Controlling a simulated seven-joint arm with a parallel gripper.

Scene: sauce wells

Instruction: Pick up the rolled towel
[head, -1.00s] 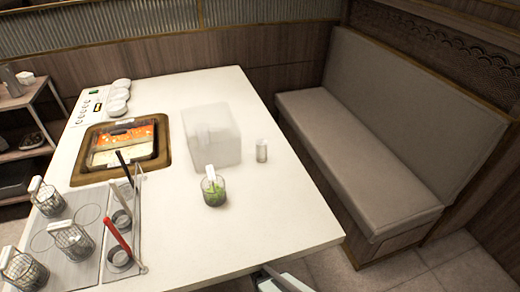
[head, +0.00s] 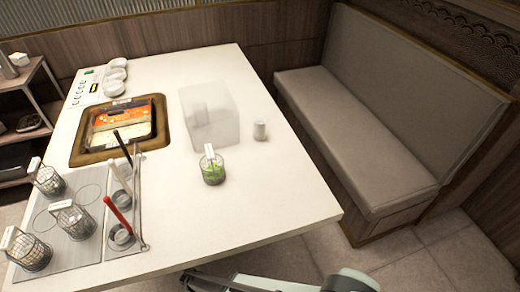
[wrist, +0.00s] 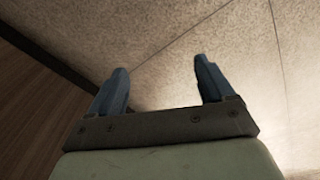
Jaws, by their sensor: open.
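No rolled towel can be made out for certain. A small pale upright cylinder (head: 260,130) stands on the white table (head: 270,195), right of a frosted box (head: 222,117); I cannot tell whether it is the towel. A pale shape shows dimly through the box wall. My gripper (wrist: 160,66) is open and empty in the wrist view, its two dark fingers apart, over bare floor. In the head view only part of my arm shows at the bottom edge, below the table's front edge; the fingers are hidden there.
A sunken pot (head: 122,127), ladles and wire baskets (head: 72,218) fill the left side. A padded bench (head: 350,150) lies to the right. The table's front right is clear.

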